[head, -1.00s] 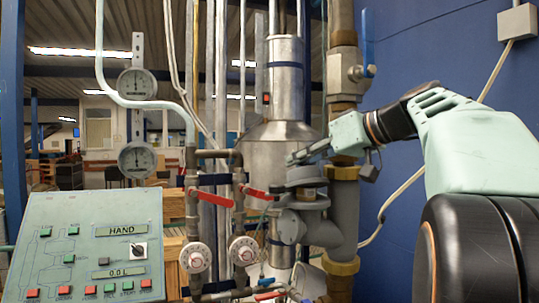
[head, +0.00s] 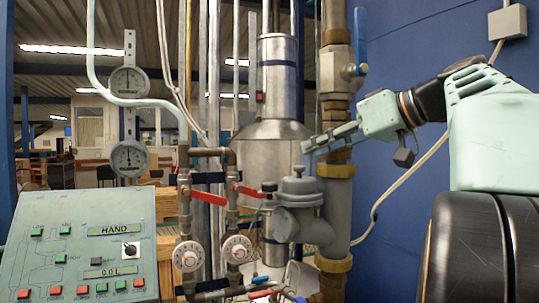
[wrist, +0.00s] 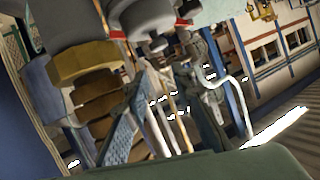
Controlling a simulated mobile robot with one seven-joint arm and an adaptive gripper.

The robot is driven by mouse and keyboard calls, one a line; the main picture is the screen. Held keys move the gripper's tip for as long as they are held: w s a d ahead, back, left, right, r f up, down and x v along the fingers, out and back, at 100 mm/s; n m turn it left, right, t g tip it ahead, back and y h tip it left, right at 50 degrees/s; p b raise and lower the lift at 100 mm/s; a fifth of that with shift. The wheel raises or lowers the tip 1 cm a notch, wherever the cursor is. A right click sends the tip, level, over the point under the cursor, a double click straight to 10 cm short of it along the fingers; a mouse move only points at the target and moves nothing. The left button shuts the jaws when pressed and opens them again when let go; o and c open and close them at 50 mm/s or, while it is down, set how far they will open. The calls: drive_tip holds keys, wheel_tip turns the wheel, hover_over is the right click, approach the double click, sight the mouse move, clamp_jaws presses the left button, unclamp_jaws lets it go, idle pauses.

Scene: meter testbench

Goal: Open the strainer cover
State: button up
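The strainer (head: 300,222) is a grey fitting beside the vertical pipe. Its round grey cover (head: 298,187), with a small knob on top, sits on the body and looks closed. In the upside-down wrist view, what seems to be the cover (wrist: 142,16) shows at the top edge, its knob pointing down. My gripper (head: 308,147) is above the cover, near the pipe, and does not touch the cover. In the wrist view its two fingers (wrist: 165,135) are spread apart with nothing held between them.
The vertical pipe with brass fittings (head: 335,262) stands close behind my gripper. Red-handled valves (head: 205,195) and dials (head: 187,256) are left of the strainer. A control panel (head: 75,245) is at lower left. A blue wall (head: 415,45) stands at the right.

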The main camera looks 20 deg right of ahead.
drive_tip(key=shift+v, duration=2.25)
